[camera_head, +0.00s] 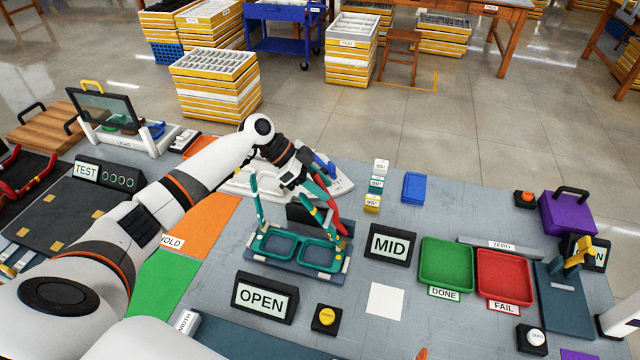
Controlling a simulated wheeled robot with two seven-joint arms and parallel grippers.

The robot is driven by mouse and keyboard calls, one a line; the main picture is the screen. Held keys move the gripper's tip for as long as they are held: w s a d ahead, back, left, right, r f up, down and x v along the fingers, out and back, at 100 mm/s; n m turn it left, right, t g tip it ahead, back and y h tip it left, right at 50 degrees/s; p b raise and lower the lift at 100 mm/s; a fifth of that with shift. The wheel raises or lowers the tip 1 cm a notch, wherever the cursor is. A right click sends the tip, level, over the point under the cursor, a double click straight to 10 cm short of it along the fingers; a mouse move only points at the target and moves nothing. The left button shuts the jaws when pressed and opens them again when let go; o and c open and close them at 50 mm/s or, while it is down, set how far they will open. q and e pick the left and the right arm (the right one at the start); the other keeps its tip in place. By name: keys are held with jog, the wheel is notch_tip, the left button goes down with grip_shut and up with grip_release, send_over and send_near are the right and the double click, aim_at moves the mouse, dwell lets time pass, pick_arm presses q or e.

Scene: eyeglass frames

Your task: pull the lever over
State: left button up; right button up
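My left arm reaches in from the left, and its gripper (305,178) is over the far side of the glasses fixture. Teal eyeglass frames (290,248) lie on this fixture with their temples standing up. A red curved part (338,218) rises by the right temple, just below the gripper; I cannot tell whether it is a lever or whether the gripper touches it. The fingers are small and overlap these parts, so their opening is unclear. A yellow lever-like handle (578,252) stands on a blue base (562,305) at the right, apart from the gripper. My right gripper is not in view.
Signs reading OPEN (264,298) and MID (391,243) stand near the fixture. A green DONE tray (446,263) and a red FAIL tray (505,277) lie to the right. A yellow button (326,317) is in front.

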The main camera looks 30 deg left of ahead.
pick_arm(q)
jog(key=b+v, duration=0.2)
jog(key=v, duration=1)
dwell(1.0)
